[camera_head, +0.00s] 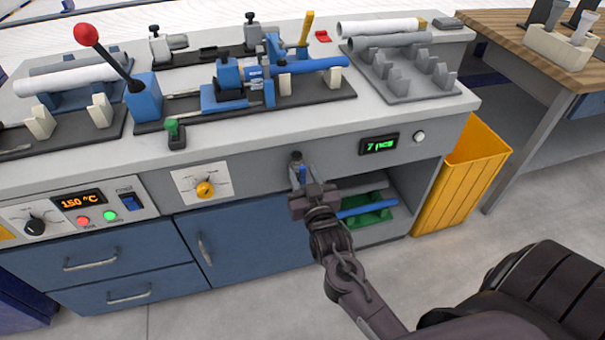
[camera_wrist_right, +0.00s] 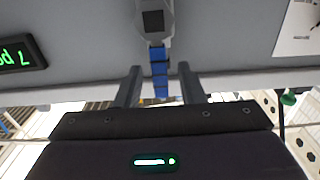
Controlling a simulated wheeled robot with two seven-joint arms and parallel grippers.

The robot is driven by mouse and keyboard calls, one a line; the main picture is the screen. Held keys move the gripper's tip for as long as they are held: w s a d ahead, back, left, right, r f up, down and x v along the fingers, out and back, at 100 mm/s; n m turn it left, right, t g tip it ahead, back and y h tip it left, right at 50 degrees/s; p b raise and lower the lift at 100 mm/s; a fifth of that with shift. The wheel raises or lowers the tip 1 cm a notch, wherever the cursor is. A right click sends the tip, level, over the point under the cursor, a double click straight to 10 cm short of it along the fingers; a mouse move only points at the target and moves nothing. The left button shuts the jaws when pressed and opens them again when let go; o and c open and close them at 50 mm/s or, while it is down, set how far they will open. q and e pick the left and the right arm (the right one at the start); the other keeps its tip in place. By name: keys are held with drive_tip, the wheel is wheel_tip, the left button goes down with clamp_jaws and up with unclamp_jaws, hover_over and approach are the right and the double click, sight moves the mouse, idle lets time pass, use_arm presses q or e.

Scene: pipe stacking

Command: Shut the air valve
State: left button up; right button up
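The air valve (camera_head: 296,158) is on the grey front panel of the bench, above the gap between the blue cabinet and the open shelf. In the right wrist view its grey body (camera_wrist_right: 153,20) and blue lever (camera_wrist_right: 160,72) show. My right gripper (camera_head: 303,182) is at the valve; in the head view it hides most of the lever. In the right wrist view the gripper (camera_wrist_right: 158,76) is open, with one finger on each side of the lever. A gap shows between the lever and each finger. My left gripper is out of view.
A dial plate with a yellow knob (camera_head: 205,189) is left of the valve, and a green counter display (camera_head: 379,144) is right of it. An open shelf with a blue pipe (camera_head: 366,209) lies below right. A yellow bin (camera_head: 459,178) stands at the bench's right end.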

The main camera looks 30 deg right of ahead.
drive_tip(key=shift+w+d, duration=0.15)
drive_tip(key=shift+w, duration=0.45)
clamp_jaws()
drive_tip(key=shift+d, duration=0.15)
